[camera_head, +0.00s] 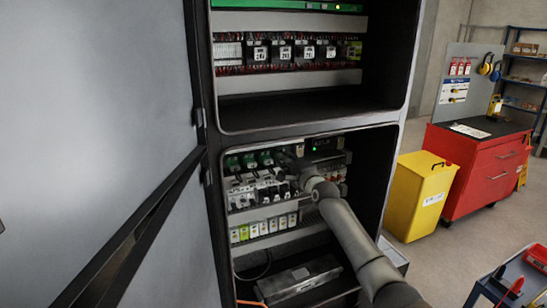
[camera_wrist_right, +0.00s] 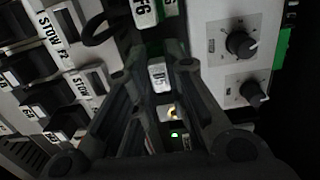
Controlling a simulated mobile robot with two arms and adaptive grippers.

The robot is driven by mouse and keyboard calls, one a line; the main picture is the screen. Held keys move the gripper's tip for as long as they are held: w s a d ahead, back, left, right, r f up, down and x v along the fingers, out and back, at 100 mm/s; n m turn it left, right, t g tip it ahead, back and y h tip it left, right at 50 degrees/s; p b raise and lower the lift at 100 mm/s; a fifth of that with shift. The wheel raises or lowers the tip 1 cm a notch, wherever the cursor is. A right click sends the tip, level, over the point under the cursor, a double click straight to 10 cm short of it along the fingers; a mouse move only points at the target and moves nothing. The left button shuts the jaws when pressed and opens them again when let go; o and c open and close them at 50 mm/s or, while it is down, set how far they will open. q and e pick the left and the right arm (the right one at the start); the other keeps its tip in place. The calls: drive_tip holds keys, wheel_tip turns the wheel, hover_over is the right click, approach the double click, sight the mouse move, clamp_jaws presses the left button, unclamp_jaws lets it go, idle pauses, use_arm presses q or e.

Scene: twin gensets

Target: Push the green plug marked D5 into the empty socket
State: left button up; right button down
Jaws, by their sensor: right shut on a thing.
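My right gripper (camera_head: 298,172) reaches into the lower bay of the open cabinet, in front of the row of green plugs. In the right wrist view its fingers (camera_wrist_right: 163,60) are closed around a part with a white label reading D5, the D5 plug (camera_wrist_right: 157,76). Little of the plug's green body shows between the fingers. Whether its front end touches a socket I cannot tell; the empty socket cannot be made out behind the gripper. In the head view the gripper and forearm hide the plug.
Another labelled plug (camera_wrist_right: 145,14) is just beyond the fingers. A grey panel with two black knobs (camera_wrist_right: 240,45) is close on the right, and labelled STOW blocks (camera_wrist_right: 58,38) on the left. The open cabinet door (camera_head: 95,120) fills the left. A yellow bin (camera_head: 418,200) stands right.

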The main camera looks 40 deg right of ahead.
drive_tip(key=shift+w, duration=0.1)
drive_tip(key=c, duration=1.4)
unclamp_jaws()
drive_tip(key=shift+o, duration=0.2)
